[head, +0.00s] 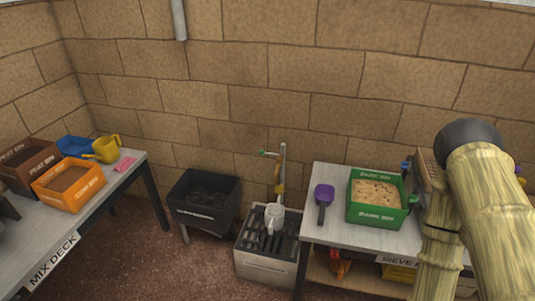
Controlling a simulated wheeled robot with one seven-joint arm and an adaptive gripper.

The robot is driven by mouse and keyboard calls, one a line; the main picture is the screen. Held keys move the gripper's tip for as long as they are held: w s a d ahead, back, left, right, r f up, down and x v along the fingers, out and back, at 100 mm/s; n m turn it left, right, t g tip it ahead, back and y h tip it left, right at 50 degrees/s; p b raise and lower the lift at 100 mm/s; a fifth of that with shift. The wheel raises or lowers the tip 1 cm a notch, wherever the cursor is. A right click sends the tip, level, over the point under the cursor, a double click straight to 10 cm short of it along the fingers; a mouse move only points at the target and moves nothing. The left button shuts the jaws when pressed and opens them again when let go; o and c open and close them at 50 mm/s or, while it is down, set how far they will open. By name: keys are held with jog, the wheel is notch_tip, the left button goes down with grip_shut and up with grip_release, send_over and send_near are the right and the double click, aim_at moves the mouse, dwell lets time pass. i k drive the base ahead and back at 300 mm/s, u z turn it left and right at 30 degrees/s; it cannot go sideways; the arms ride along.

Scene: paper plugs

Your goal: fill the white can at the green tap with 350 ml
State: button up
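A pale white can (273,218) stands on the dark slatted grate of a stone-coloured basin (266,268) at the middle of the head view. A standpipe (282,168) rises just behind it. A small green tap (264,153) sticks out to the left near the pipe's top, and an orange-yellow part sits lower on the pipe. The can looks upright; its water level cannot be seen. My arm fills the right side, well away from the can. My gripper is out of view.
A grey bench at right holds a purple scoop (324,195) and a green bin (377,198) of pale material. A black bin (204,201) stands left of the basin. The left bench holds an orange bin (69,184) and a yellow can (106,149).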

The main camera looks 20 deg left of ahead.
aim_at(262, 152)
jog(key=z, duration=1.15)
jog(key=i, duration=0.9)
jog(key=u, duration=2.4)
jog(key=i, duration=0.3)
jog(key=z, duration=0.1)
